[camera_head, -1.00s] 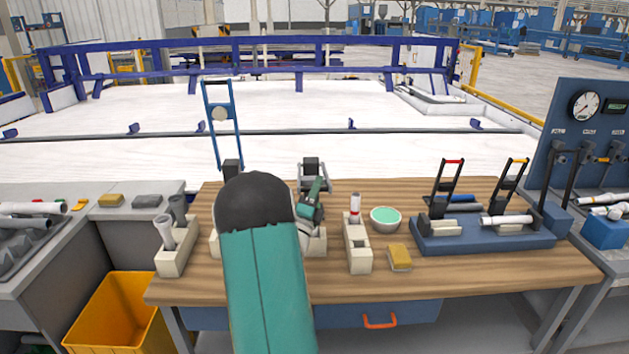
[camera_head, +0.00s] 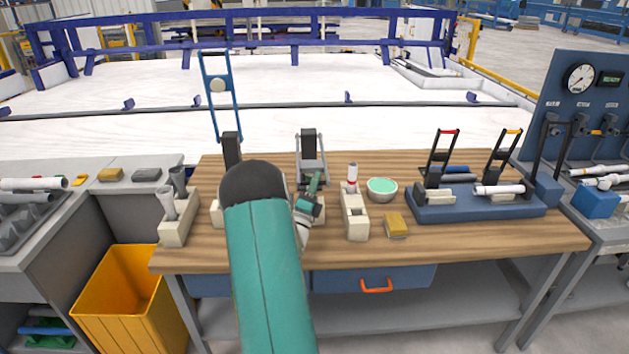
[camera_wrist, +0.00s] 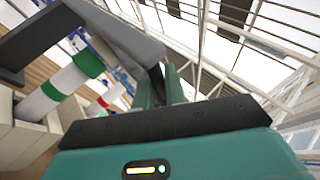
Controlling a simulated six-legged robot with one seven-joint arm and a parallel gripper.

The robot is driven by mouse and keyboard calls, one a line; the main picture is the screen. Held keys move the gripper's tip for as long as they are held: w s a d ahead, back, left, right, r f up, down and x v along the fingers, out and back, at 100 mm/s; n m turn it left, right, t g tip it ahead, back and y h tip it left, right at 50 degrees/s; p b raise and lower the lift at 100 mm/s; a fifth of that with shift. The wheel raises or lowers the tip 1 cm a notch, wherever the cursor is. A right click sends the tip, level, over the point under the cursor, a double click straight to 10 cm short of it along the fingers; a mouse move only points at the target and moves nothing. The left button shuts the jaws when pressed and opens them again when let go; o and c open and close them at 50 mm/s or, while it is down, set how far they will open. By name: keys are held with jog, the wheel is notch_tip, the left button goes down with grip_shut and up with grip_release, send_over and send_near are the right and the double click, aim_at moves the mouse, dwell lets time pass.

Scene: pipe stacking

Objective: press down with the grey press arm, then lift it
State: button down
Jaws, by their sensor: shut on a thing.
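The grey press arm (camera_head: 323,166) reaches forward from its dark upright at the middle of the wooden bench. In the wrist view, the grey press arm (camera_wrist: 112,32) runs large across the upper left. My gripper (camera_head: 310,192) is at the front end of this arm and is shut on it; my own arm hides part of the press base. In the wrist view, my gripper (camera_wrist: 160,85) is against the grey bar. A white pipe with green bands (camera_wrist: 62,85) stands in a cream block, beneath and left of the bar.
A blue press arm (camera_head: 236,110) stands raised to the left. To the right are a cream holder with a red-banded pipe (camera_head: 352,182), a green-filled bowl (camera_head: 382,188), a yellow sponge (camera_head: 396,224) and a blue clamp base (camera_head: 475,208). A cream double holder (camera_head: 177,230) stands left.

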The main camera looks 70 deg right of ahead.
jog(key=shift+s+d, duration=0.1)
jog(key=shift+s, duration=0.05)
jog(key=c, duration=1.5)
grip_release()
jog(key=shift+d+f, duration=0.1)
jog(key=shift+d, duration=0.1)
jog(key=shift+o, duration=0.2)
jog(key=shift+a, duration=0.25)
jog(key=shift+d, duration=0.1)
jog(key=v, duration=1.3)
jog(key=shift+a+f, duration=0.15)
jog(key=shift+a, duration=0.25)
